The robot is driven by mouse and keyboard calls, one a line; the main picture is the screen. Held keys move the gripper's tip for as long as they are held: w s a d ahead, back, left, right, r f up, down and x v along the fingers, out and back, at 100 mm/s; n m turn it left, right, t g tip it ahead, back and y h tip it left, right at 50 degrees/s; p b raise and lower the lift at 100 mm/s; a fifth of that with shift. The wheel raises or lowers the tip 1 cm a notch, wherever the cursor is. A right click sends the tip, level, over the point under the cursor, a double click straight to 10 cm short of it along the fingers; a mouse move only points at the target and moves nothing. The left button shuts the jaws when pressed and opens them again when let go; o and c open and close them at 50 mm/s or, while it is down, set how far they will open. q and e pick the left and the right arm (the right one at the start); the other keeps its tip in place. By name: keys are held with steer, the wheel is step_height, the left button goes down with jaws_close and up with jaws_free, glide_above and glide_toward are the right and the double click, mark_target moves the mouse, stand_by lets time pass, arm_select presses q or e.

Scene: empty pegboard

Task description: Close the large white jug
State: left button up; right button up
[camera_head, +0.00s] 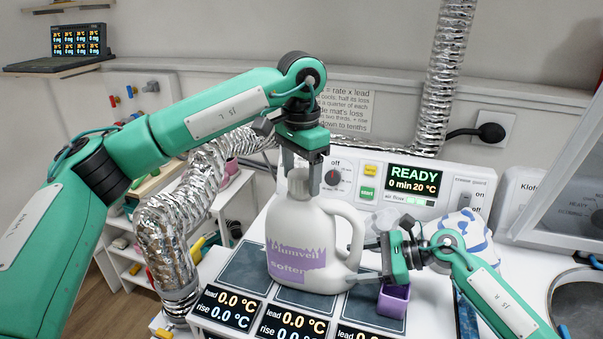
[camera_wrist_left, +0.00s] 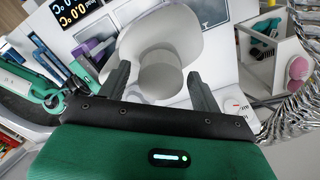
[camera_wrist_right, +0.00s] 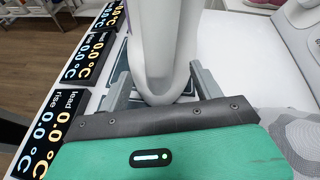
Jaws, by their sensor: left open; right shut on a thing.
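The large white jug (camera_head: 303,225), with a purple label, stands upright on a dark mat in the head view. A pale cap (camera_head: 299,184) sits at the top of its neck; in the left wrist view the cap (camera_wrist_left: 160,74) lies between the fingers. Whether it is fully seated I cannot tell. My left gripper (camera_head: 301,180) is open around the cap, pointing down from above. My right gripper (camera_head: 367,262) is shut on the jug's lower right side; in the right wrist view its fingers flank the jug's handle (camera_wrist_right: 160,75).
A small purple box (camera_head: 393,300) stands just right of the jug, below my right gripper. Black temperature displays (camera_head: 284,320) line the front. A control panel reading READY (camera_head: 413,178) stands behind. A silver duct (camera_head: 170,240) is at left, and a blue-and-white item (camera_head: 468,232) at right.

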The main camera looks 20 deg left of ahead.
arm_select(q)
steer(key=shift+r, duration=2.2)
steer(key=shift+c, duration=0.4)
